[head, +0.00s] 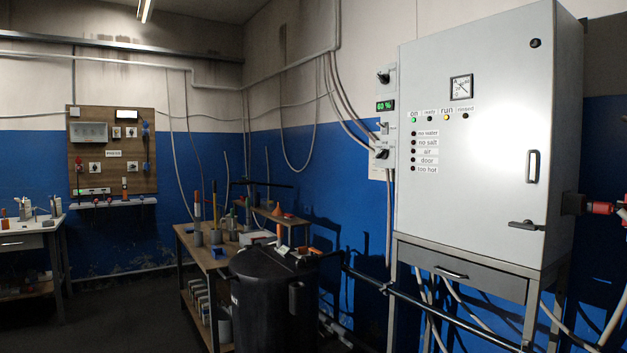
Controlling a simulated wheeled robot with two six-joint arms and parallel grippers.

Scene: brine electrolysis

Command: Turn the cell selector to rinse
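A narrow column of wall controls is fixed to the left of the grey cabinet (475,150). Neither of my grippers is in view.
The cabinet has a dial gauge (461,87), a lit green lamp (413,120) and a lit yellow lamp (447,118). A black drum (270,300) and a cluttered workbench (185,232) stand left of the cabinet. Pipes and cables run below it. Dark floor (120,320) is open at left.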

